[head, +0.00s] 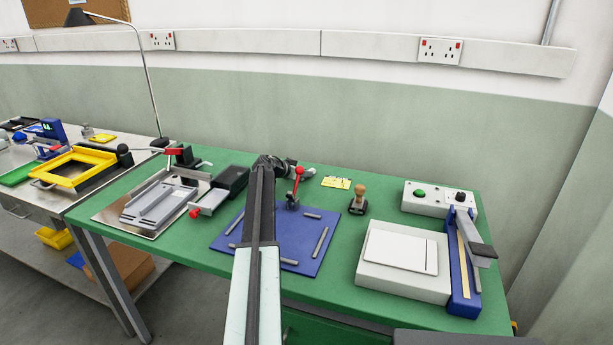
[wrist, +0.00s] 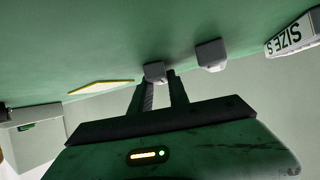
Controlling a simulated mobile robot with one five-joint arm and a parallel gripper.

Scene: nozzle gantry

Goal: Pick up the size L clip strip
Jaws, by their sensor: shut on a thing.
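My gripper (wrist: 163,82) is shut on a small grey piece (wrist: 154,71), which shows end-on between the fingertips at the green bench top. I take it for the size L clip strip, but no size mark shows on it. A second grey piece (wrist: 210,56) lies beside it, apart from the fingers. A grey piece marked SIZE S (wrist: 292,36) lies farther right. In the head view my gripper (head: 286,165) is over the bench's back edge, partly hidden by my arm, and the held piece cannot be made out.
The green bench (head: 340,275) carries a blue plate (head: 300,255) with grey bars, a red-knobbed clamp (head: 296,183), a wooden-handled stamp (head: 358,200), a yellow card (head: 336,182), a white box (head: 402,262) and a control box (head: 435,196). The wall stands close behind.

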